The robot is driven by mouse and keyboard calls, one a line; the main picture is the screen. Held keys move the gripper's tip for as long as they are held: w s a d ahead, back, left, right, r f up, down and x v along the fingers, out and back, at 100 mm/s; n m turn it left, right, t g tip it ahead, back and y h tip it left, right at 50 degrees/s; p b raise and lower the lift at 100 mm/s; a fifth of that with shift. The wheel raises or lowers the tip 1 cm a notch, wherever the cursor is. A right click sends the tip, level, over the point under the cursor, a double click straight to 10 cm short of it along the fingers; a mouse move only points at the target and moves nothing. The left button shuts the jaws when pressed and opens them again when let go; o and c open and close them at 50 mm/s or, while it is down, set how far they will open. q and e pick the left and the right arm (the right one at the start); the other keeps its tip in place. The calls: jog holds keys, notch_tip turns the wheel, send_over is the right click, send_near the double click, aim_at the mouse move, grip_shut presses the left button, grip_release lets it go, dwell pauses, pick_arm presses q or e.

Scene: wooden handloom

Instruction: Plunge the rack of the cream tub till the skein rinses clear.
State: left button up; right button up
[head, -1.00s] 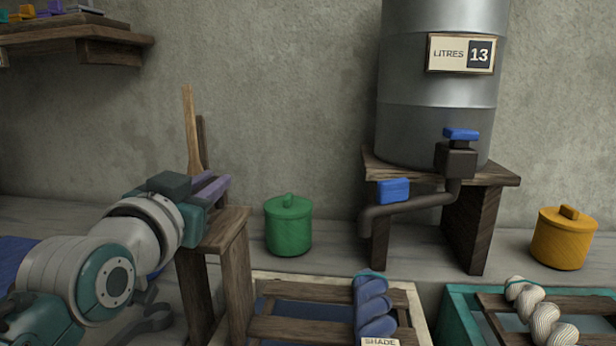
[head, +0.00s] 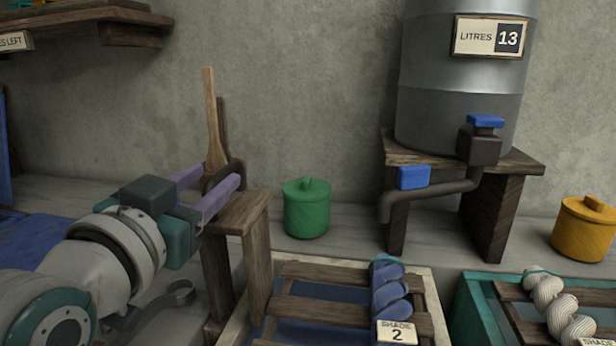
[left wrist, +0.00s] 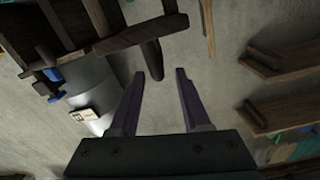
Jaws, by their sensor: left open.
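The cream tub (head: 437,304) stands at the lower middle of the head view, its near side cut off. A rack of wooden slats (head: 312,273) lies across it over dark blue liquid. A blue skein (head: 388,290) hangs over the rack's right part, by a card reading "SHADE 2" (head: 397,332). My left gripper (head: 219,175) is open above a wooden stand left of the tub, its purple fingers spread about a dark curved piece; I cannot tell if they touch it. In the left wrist view, a dark rod (left wrist: 152,58) ends near my open fingertips (left wrist: 160,75). My right gripper is out of view.
A wooden stand (head: 240,212) and upright paddle (head: 212,120) are beside my left gripper. A green jar (head: 307,210) stands behind the tub. A metal tank (head: 455,100) reads 13 litres. A teal tub (head: 462,310) with white skeins and an orange jar (head: 583,230) are right.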

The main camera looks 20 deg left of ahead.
pick_arm(q)
jog(key=shift+v, duration=1.6)
